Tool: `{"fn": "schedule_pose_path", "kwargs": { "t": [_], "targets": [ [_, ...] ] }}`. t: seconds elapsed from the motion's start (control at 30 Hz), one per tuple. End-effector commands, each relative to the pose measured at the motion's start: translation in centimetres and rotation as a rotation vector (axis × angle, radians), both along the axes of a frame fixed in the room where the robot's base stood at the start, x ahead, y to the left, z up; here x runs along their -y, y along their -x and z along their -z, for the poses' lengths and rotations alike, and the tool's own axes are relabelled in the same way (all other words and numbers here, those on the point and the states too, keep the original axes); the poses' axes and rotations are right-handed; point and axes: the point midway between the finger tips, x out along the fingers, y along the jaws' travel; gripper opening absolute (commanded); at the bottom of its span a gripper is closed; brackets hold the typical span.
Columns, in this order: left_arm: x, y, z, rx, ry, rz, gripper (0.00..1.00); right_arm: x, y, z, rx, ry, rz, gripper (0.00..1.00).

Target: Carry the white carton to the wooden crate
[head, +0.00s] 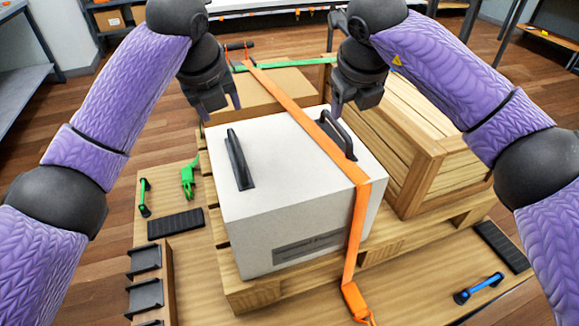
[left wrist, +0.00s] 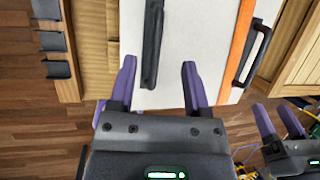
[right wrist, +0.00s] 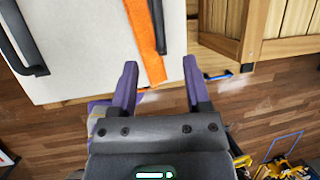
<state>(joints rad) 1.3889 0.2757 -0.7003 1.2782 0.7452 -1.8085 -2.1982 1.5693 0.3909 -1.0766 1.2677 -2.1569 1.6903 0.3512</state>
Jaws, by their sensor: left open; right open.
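The white carton (head: 285,190) stands on a wooden pallet in the head view, with two black handles on its top. An orange strap (head: 318,132) runs over its top and down its front. The wooden crate (head: 420,160) stands on the same pallet, right of the carton. My left gripper (head: 222,112) is open and empty above the carton's far left part; in the left wrist view its fingers point toward the left handle (left wrist: 152,45). My right gripper (head: 352,108) is open near the right handle (head: 338,135); in the right wrist view the strap end (right wrist: 150,50) shows beyond its fingers.
A cardboard box (head: 265,92) sits behind the carton under a green strap (head: 290,65). A green ratchet (head: 188,178) and a black pad (head: 175,222) lie left. A blue-handled piece (head: 480,288) lies front right. Black holders (head: 145,258) stand at the front left. Wooden floor surrounds the pallet.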

Motion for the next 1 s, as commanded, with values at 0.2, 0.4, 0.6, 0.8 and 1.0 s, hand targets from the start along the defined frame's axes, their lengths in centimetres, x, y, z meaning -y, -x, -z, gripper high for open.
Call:
{"fn": "schedule_pose_path", "kwargs": {
  "t": [0.2, 0.4, 0.6, 0.8, 1.0],
  "targets": [
    [0.0, -0.1, 0.0, -0.001, 0.000, 0.000, 0.61, 0.0, -0.1, 0.0, -0.001, 0.000, 0.000, 0.61],
    [0.1, -0.6, 1.4, -0.005, 0.001, -0.003, 0.61, 0.1, -0.6, 1.4, -0.004, 0.000, 0.001, 0.61],
    [0.3, -2.2, 5.0, -0.006, 0.002, -0.003, 0.61, 0.3, -2.2, 4.9, -0.005, 0.001, 0.003, 0.61],
    [0.4, -3.6, 7.9, -0.005, 0.002, -0.005, 0.61, 0.4, -3.6, 7.7, -0.002, -0.001, 0.003, 0.61],
    [0.4, -4.2, 9.1, -0.002, 0.001, -0.004, 0.61, 0.5, -4.2, 9.0, -0.002, 0.000, 0.001, 0.61]
  ]
}}
